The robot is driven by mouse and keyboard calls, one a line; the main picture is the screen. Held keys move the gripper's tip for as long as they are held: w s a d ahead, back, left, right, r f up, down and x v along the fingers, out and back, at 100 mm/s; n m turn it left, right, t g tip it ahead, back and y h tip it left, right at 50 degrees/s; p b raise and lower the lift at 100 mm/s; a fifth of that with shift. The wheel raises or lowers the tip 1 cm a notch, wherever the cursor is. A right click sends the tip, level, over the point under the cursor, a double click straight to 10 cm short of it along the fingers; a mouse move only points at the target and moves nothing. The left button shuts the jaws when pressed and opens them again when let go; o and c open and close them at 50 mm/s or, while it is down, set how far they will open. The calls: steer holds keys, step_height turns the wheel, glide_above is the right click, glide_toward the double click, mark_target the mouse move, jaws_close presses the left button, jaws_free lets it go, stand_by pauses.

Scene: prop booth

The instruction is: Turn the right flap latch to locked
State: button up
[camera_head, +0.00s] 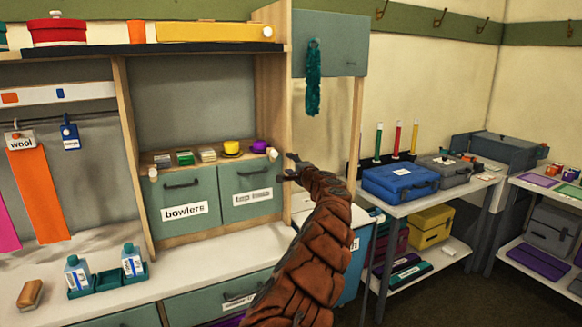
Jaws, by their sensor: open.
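The right flap (236,184) is a grey-green panel with a dark handle and a white label. A small cream knob (272,153), which looks like its latch, sits at its upper right corner; I cannot tell which way it is turned. The left flap (168,190) is labelled "bowlers" and has a similar knob (153,174) at its upper left. Both flaps look closed. My gripper (284,168) is open and empty, just right of and slightly below the right knob, with its fingers pointing left. I cannot tell whether it touches anything.
A wooden post (274,80) rises beside the right flap. Hats and small boxes line the shelf (160,156) above the flaps. Bottles stand in a green tray (109,281) on the counter (195,263). A blue case (398,182) lies on the right-hand shelving.

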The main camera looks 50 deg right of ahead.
steer(key=shift+s+a+f, duration=0.1)
steer(key=shift+s+a, duration=0.1)
stand_by(0.7)
